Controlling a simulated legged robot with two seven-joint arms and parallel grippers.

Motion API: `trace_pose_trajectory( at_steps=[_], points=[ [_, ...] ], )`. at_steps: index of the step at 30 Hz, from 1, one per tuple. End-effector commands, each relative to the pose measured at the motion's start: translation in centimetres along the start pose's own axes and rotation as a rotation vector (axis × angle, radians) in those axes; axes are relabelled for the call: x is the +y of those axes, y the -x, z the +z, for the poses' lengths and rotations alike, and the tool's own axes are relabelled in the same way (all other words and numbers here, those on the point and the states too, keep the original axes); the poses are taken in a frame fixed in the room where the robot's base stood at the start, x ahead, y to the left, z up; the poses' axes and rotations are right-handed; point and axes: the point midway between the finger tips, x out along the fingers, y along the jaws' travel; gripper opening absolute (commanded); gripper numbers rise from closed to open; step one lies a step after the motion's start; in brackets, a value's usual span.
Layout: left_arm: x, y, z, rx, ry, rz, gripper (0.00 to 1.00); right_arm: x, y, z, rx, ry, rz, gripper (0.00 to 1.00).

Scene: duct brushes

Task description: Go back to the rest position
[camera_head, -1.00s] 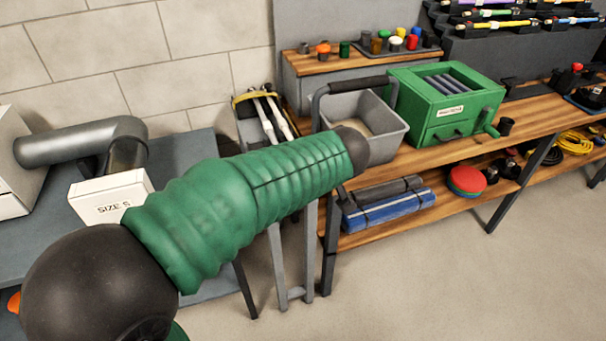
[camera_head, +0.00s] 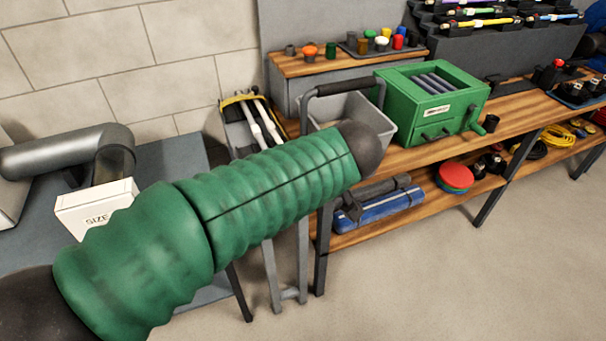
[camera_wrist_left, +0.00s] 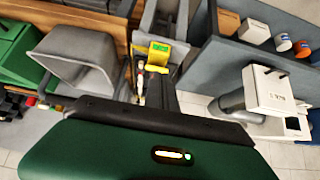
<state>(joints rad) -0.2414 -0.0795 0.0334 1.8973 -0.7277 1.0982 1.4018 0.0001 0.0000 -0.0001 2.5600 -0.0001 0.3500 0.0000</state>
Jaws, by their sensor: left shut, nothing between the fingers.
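My left arm comes in from the left in the head view, in a green ribbed sleeve. It reaches over the gap between the left table and the workbench and ends in a dark rounded tip. My left gripper (camera_wrist_left: 150,115) shows in the left wrist view as a green housing with a dark front edge. It is shut and empty, and its fingertips are hard to make out. No held thing shows. My right gripper is in neither view.
A grey bin (camera_head: 378,122) and a green box (camera_head: 455,100) stand on the wooden bench (camera_head: 410,155). A narrow tray with white rods (camera_head: 268,125) stands left of the bin. A white SIZE box (camera_head: 95,212) and grey pipe (camera_head: 60,152) are at left. The floor (camera_head: 460,270) is clear.

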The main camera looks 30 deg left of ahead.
Motion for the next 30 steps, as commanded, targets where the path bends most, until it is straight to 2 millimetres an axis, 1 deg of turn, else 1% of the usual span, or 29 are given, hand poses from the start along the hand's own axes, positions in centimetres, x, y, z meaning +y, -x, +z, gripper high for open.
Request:
trace_pose_trajectory(
  at_steps=[6, 8, 10, 11, 12, 14, 15, 18, 21, 25, 26, 27, 29, 30],
  points=[
    [0.1, 0.0, 0.1, -0.002, -0.004, 0.0, 0.0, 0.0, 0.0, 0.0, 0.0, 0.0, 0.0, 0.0],
    [0.0, -0.6, 0.8, -0.021, -0.032, 0.001, 0.0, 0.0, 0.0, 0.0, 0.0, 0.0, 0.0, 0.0],
    [-0.3, -2.2, 3.0, -0.08, -0.117, 0.012, 0.0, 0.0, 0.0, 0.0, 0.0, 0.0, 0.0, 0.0],
    [-0.5, -3.1, 4.4, -0.118, -0.17, 0.022, 0.0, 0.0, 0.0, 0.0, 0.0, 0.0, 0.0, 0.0],
    [-0.8, -4.5, 6.6, -0.175, -0.251, 0.044, 0.0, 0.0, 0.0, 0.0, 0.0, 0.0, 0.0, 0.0],
    [-1.5, -6.6, 10.3, -0.266, -0.373, 0.093, 0.0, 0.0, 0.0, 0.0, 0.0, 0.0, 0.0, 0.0],
    [-2.1, -7.8, 12.7, -0.319, -0.446, 0.133, 0.0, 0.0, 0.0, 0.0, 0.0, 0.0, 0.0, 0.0],
    [-3.6, -9.7, 17.5, -0.406, -0.581, 0.231, 0.0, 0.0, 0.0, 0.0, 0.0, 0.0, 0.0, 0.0],
    [-5.2, -11.1, 21.2, -0.45, -0.674, 0.313, 0.0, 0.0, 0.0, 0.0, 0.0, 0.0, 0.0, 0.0],
    [-7.5, -12.4, 24.9, -0.464, -0.765, 0.391, 0.0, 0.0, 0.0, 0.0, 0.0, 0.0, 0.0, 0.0],
    [-7.2, -10.5, 23.0, -0.455, -0.767, 0.396, 0.0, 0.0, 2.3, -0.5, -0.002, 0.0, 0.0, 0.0],
    [-7.0, -9.2, 21.8, -0.453, -0.769, 0.396, 0.0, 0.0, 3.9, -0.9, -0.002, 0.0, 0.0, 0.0],
    [-7.0, -7.8, 20.6, -0.453, -0.77, 0.396, 0.0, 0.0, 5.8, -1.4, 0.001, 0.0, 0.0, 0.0],
    [-7.0, -6.8, 19.8, -0.454, -0.77, 0.396, 0.0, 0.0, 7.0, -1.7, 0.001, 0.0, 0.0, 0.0]
  ],
)
